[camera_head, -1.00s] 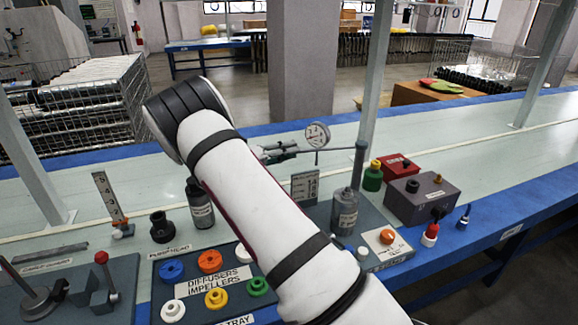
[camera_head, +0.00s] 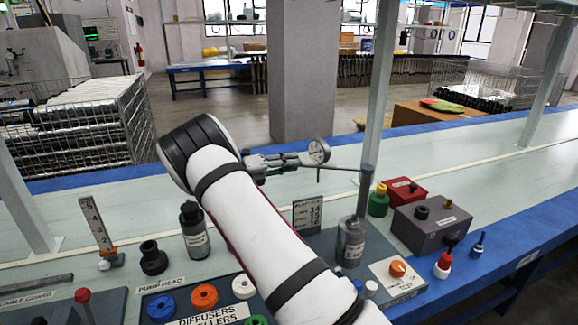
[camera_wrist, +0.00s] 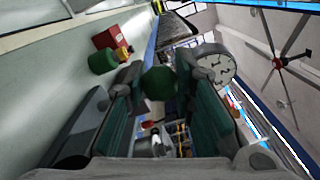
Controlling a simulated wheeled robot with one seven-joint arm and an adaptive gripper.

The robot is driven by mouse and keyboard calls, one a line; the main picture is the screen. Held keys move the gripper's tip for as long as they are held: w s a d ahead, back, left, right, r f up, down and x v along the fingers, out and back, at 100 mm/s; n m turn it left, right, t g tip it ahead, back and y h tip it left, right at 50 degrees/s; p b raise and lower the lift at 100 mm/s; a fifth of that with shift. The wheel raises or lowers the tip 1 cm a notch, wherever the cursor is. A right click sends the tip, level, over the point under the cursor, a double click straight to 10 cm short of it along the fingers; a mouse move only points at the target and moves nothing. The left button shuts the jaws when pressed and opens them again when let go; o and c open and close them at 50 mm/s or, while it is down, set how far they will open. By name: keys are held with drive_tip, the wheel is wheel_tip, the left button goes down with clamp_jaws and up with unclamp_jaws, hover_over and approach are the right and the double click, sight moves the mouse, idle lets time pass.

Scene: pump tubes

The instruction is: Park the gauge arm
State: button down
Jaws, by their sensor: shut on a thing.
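The gauge arm is a thin dark bar (camera_head: 343,168) reaching left from the top of an upright post (camera_head: 365,190). Its round white dial (camera_head: 319,151) is near the bar's left end and also shows in the wrist view (camera_wrist: 214,65), partly behind the right finger. My gripper (camera_head: 296,163) is at this left end, beside the dial, held above the bench. In the wrist view, a dark green round knob (camera_wrist: 160,83) sits between my gripper's fingers (camera_wrist: 160,95), which are shut on it. The exact finger contact is partly hidden.
Below the bar are a grey bottle (camera_head: 350,240) and a numbered plate (camera_head: 307,214). A grey box (camera_head: 432,226), a red box (camera_head: 404,190) and a green cylinder (camera_head: 378,203) stand right of the post. A black bottle (camera_head: 194,232) stands left of my arm.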

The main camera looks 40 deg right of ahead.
drive_tip(key=shift+w, duration=0.2)
drive_tip(key=c, duration=1.3)
unclamp_jaws()
drive_tip(key=shift+d, duration=0.1)
drive_tip(key=v, duration=1.2)
drive_tip(key=shift+s, duration=0.1)
